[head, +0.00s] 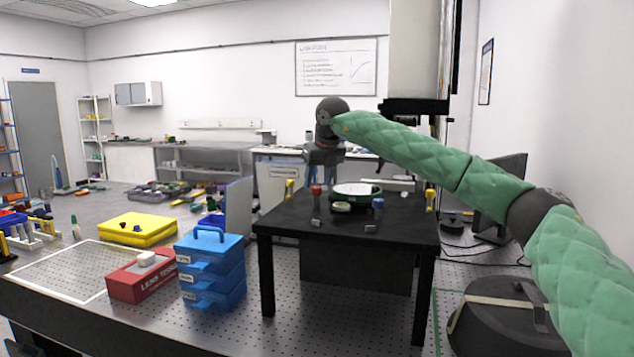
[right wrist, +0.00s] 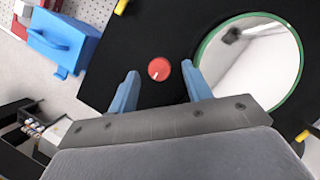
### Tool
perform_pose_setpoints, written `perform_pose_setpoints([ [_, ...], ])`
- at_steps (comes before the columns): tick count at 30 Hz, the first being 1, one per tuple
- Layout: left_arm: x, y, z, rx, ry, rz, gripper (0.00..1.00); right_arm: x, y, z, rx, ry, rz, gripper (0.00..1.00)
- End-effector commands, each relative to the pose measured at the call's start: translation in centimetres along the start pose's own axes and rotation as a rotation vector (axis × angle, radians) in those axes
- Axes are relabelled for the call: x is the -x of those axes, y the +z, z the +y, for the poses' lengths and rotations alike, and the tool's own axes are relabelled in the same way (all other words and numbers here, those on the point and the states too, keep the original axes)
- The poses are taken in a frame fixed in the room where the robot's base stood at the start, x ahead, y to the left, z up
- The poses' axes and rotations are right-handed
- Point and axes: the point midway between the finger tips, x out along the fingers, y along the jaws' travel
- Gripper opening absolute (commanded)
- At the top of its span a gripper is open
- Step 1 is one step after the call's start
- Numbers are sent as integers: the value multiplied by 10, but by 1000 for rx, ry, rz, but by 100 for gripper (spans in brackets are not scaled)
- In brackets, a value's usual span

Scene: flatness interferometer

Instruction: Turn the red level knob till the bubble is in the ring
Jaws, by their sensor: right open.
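The red level knob (head: 316,189) stands at the left of the black stage (head: 345,229); its round top with a white mark shows in the right wrist view (right wrist: 159,69). My right gripper (head: 326,184) is above the stage, pointing down. In the right wrist view its blue fingers (right wrist: 160,70) are open, with the knob in the gap between the tips, touching neither. Whether the tips are down at knob height I cannot tell. A small pale round piece (head: 342,207), perhaps the level, sits at the stage's front; I cannot make out a bubble. My left gripper is out of view.
A round mirror with a green rim (right wrist: 206,58) lies just right of the fingers. A blue knob (head: 378,203) and yellow posts (head: 430,200) stand on the stage. Blue drawers (head: 211,268), a red box (head: 141,279) and a yellow case (head: 138,229) are to the left.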

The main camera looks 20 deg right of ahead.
Motion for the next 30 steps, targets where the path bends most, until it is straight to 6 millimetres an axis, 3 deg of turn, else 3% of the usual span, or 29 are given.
perform_pose_setpoints([
  [6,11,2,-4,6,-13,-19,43,-18,0,0,0,0,-1,49],
  [16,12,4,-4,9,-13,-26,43,-22,0,0,0,0,-2,49],
  [23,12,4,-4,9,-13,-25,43,-22,0,0,0,0,-2,6],
  [30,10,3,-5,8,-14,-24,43,-22,0,0,12,6,-2,5],
])
